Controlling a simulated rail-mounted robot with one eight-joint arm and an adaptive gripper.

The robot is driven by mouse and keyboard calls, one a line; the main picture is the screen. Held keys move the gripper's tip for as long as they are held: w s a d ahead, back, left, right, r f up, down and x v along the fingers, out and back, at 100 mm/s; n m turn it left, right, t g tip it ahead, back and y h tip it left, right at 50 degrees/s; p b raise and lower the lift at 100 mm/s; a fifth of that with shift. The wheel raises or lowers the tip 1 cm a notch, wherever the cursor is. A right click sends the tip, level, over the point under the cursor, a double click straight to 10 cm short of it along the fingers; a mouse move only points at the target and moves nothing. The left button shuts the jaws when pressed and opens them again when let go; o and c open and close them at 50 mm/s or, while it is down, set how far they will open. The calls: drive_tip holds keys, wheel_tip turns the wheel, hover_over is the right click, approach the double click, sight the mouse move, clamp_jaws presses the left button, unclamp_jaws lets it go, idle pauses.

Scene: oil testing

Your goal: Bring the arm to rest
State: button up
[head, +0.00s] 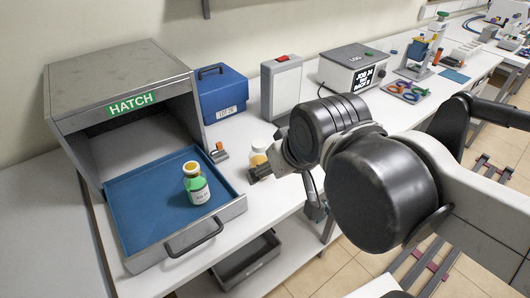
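My gripper (287,190) hangs over the white bench, right of the hatch drawer. Its two dark fingers look spread apart, with only white bench top showing between them. The arm's black joints hide part of it. A small bottle with amber contents (258,155) shows just behind the left finger and is partly hidden. Another bottle (196,184), with an orange-yellow cap and a green and white label, stands upright in the blue-lined drawer (140,208), apart from my gripper.
The grey hatch box (120,70) has its drawer pulled out. A grey bin (246,262) is below the bench. Coloured tools (405,91) lie farther right.

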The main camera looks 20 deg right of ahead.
drive_tip(key=shift+s+d+f+m, duration=0.2)
drive_tip(key=shift+s+m, duration=0.1)
drive_tip(key=shift+s, duration=0.05)
wheel_tip(320, 180, down, 5)
drive_tip(key=b, duration=0.4)
drive_tip(key=shift+r+b, duration=0.15)
drive_tip(key=shift+b, duration=0.2)
drive_tip(key=shift+c, duration=0.4)
